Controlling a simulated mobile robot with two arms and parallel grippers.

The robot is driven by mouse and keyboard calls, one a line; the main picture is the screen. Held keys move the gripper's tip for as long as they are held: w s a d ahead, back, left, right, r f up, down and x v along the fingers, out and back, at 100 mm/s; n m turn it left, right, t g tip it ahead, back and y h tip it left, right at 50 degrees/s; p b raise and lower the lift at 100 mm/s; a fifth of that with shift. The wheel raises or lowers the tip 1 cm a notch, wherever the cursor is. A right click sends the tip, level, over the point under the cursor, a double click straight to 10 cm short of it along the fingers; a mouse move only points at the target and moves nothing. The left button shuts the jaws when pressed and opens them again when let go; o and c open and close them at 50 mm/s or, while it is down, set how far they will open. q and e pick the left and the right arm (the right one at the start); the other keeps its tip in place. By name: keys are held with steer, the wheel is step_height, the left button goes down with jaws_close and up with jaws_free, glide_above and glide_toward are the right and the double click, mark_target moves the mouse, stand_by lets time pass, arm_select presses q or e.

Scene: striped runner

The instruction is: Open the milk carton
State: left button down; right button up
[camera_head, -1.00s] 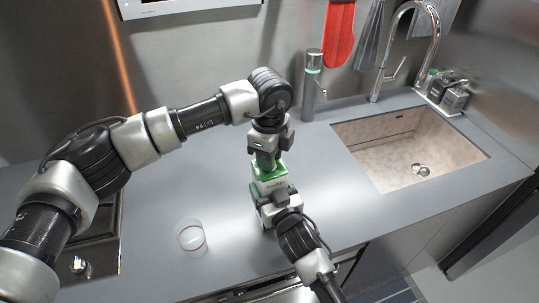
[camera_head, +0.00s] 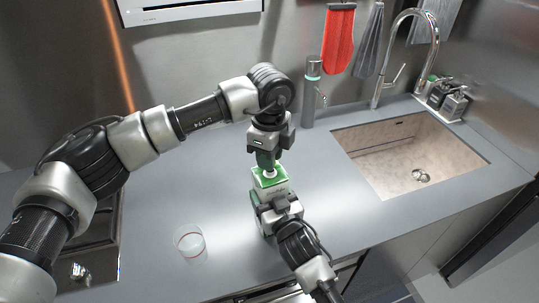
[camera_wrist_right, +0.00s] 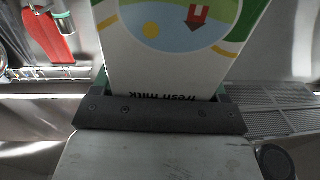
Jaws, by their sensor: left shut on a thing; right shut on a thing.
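The milk carton (camera_head: 276,188) is white with a green top and stands upright over the counter, right of the glass. My right gripper (camera_head: 274,208) is shut on the carton's body from the front. In the right wrist view the carton (camera_wrist_right: 175,45) fills the top middle, its "fresh milk" print upside down, between the fingers of that gripper (camera_wrist_right: 160,92). My left gripper (camera_head: 266,160) points down just above the carton's top and is shut. The cap is hidden between its fingers. A small white round spout (camera_head: 268,173) shows on the carton top below the fingertips.
A clear glass with a red ring (camera_head: 190,243) stands on the grey counter (camera_head: 165,205) to the left. A cooktop (camera_head: 100,245) is at far left. The sink (camera_head: 405,160) lies to the right, a grey-green bottle (camera_head: 311,95) at the back. The counter right of the carton is free.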

arm_select(q)
steer(key=shift+r, duration=2)
arm_select(e)
steer(key=o, duration=1.7)
arm_select(q)
steer(key=shift+f, duration=0.1)
arm_select(e)
steer(key=shift+s, duration=0.1)
